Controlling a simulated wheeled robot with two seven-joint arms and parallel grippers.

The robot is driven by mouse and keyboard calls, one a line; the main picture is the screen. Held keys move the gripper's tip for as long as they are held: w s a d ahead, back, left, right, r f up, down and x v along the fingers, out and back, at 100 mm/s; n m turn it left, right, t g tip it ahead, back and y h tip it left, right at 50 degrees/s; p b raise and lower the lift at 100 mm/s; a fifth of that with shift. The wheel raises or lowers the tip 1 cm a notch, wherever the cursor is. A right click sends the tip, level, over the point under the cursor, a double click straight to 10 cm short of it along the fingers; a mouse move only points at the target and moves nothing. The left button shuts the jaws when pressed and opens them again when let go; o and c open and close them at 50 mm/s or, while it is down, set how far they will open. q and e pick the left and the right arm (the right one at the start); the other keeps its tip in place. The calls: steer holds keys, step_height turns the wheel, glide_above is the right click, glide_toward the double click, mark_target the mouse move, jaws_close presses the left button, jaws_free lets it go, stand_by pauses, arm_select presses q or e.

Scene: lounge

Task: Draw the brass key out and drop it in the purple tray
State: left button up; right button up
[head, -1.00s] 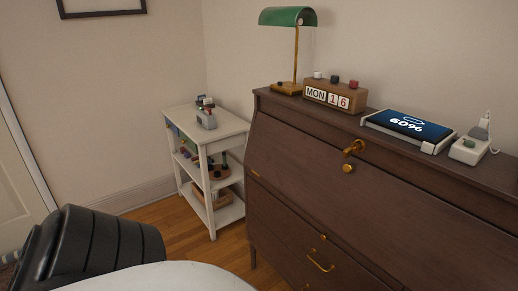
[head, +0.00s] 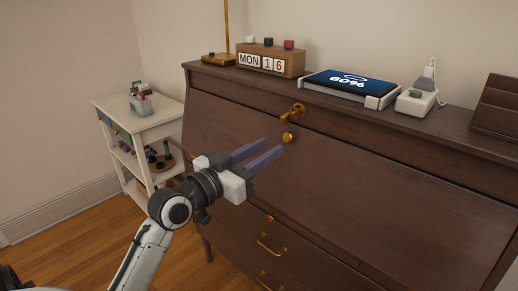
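The brass key (head: 297,109) sits in the lock near the top of the dark wooden desk's sloped front (head: 350,160). A round brass knob (head: 287,137) is just below it. My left gripper (head: 273,150) is in front of the desk, below and left of the key. Its two purple-grey fingers are apart with nothing between them, and they point toward the knob and key. I see no purple tray. My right gripper is not in view.
On the desk top stand a calendar block (head: 270,58), a tablet on a white stand (head: 350,84), a white charger (head: 416,101) and a dark wooden organizer (head: 497,108). A white shelf cart (head: 150,133) stands at left. Wooden floor is clear between.

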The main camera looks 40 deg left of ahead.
mark_target(281, 121)
arm_select(q)
steer(key=shift+t, duration=0.5)
steer(key=w+r, duration=0.1)
steer(key=w, duration=0.1)
steer(key=w+r, duration=0.2)
steer(key=w+r+p, duration=0.1)
steer(key=w, duration=0.2)
steer(key=shift+w+a+r, duration=0.1)
steer(key=shift+a+r, duration=0.05)
steer(key=shift+r, duration=0.25)
steer(key=shift+w, duration=0.7)
steer(key=shift+c, duration=0.5)
jaws_close()
steer(key=shift+o, duration=0.7)
jaws_free()
